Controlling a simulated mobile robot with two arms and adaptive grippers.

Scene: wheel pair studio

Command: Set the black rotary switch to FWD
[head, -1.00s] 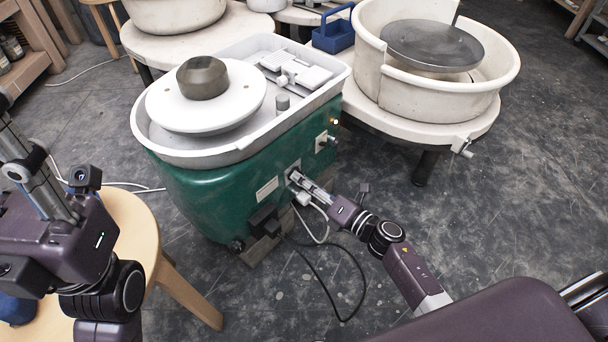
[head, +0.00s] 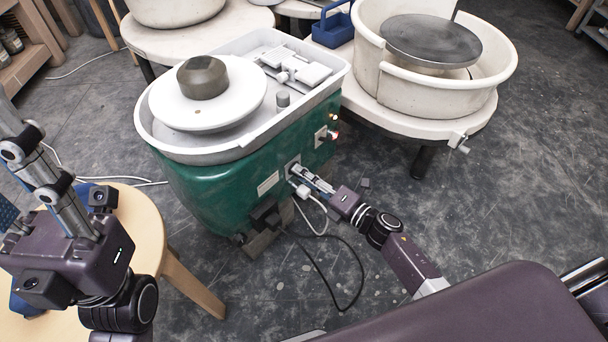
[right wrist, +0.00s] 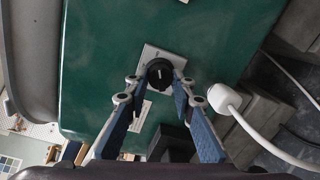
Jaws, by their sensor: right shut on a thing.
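The black rotary switch (right wrist: 160,74) sits on a pale plate (right wrist: 150,54) on the side of the green wheel body (head: 212,190). Its white pointer mark points roughly up in the right wrist view. Lettering around it cannot be read. My right gripper (head: 301,171) reaches the plate from the lower right. Its fingertips are shut on the switch, one on each side; in the right wrist view the gripper (right wrist: 160,82) frames the knob. In the head view the switch is mostly hidden by the fingers. My left gripper (head: 45,175) is above the stool, its fingertips unclear.
A white plug (head: 303,192) with a cable is just beside my right gripper. A black cable (head: 362,275) loops on the floor. Another wheel with a white basin (head: 420,100) stands at the right. A wooden stool (head: 148,235) is at the left. Floor at right is open.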

